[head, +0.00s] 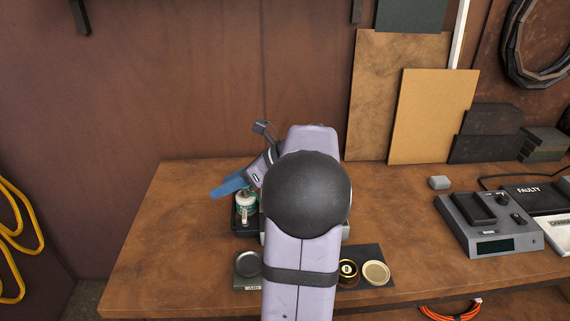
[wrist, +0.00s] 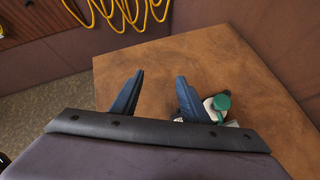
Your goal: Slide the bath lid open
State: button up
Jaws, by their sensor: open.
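My gripper (head: 228,187) has blue fingers and points left over the workbench in the head view. In the wrist view, its two fingers (wrist: 160,76) stand apart with only bare bench seen between them. I cannot make out the bath or its lid for certain; my arm covers the middle of the bench. A dark tray (head: 240,232) shows left of my arm, its right part hidden. A white jar with a green top (head: 245,204) stands there, below and right of the fingertips. In the wrist view, the jar's green cap (wrist: 222,102) shows beside the right finger.
A small grey device with a round pan (head: 248,264) sits near the front edge. A dark mat (head: 385,256) holds an open tin and a pale round lid (head: 376,273). The bench's left part is clear.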

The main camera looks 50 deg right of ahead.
jog(key=s+d+f+m+h+p, duration=0.1)
jog(key=s+d, duration=0.1)
jog(key=d, duration=0.4)
jog(key=s+d+f+m+h+p, duration=0.1)
jog(key=s+d+f+h, duration=0.1)
jog(key=d, duration=0.4)
jog(key=s+d+f+m+h, duration=0.1)
jog(key=s+d+f+h, duration=0.1)
jog(key=s+d, duration=0.2)
jog(key=shift+d+p, duration=0.4)
jog(key=shift+d, duration=0.7)
jog(key=shift+w+a+f, duration=0.1)
jog(key=shift+w+f, duration=0.2)
jog(key=shift+w, duration=0.1)
jog(key=shift+p+x, duration=0.8)
jog(key=shift+x, duration=2.3)
jog(key=shift+s+f, duration=0.1)
